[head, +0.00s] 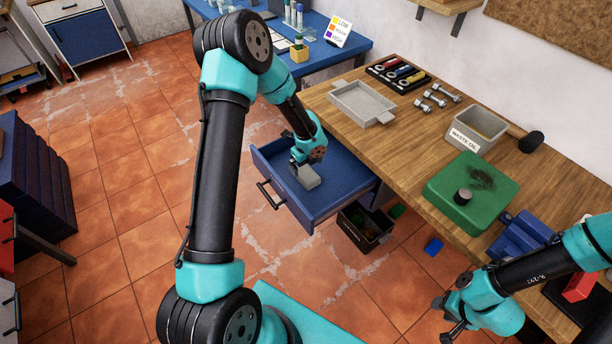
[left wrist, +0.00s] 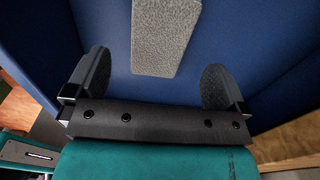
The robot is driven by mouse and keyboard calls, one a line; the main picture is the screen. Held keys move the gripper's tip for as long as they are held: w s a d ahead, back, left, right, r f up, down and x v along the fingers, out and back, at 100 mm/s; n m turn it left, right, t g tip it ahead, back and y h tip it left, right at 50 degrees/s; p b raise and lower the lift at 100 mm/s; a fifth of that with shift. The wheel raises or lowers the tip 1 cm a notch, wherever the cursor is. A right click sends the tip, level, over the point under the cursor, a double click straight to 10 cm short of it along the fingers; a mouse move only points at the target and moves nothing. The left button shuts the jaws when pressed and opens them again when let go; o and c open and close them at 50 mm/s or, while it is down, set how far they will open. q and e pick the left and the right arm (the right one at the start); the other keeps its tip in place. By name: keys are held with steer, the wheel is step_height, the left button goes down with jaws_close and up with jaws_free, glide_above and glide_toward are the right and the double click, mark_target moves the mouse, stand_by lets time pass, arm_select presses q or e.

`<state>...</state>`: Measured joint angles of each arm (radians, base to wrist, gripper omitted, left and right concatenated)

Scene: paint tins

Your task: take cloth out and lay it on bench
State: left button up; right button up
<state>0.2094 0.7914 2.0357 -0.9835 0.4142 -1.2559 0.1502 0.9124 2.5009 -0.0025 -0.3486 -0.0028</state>
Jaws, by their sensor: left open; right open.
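The cloth (head: 308,177) is a small grey block-like piece lying in the open blue drawer (head: 332,203). In the left wrist view the cloth (left wrist: 163,35) has a rough grey weave and lies on the blue drawer floor. My left gripper (left wrist: 155,85) is open, with its fingers to either side of the cloth's near end; I cannot tell whether they touch it. In the head view the left gripper (head: 300,166) is down in the drawer, partly hidden by its wrist. My right gripper (head: 446,318) is open and empty over the floor at the lower right. The wooden bench (head: 405,150) stands above the drawer.
A dark crate (head: 364,228) sits below. Bare bench lies around the tray.

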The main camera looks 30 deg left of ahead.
mark_target(306, 173)
arm_select(q)
steer(key=shift+f, duration=2.6)
steer(key=c, duration=1)
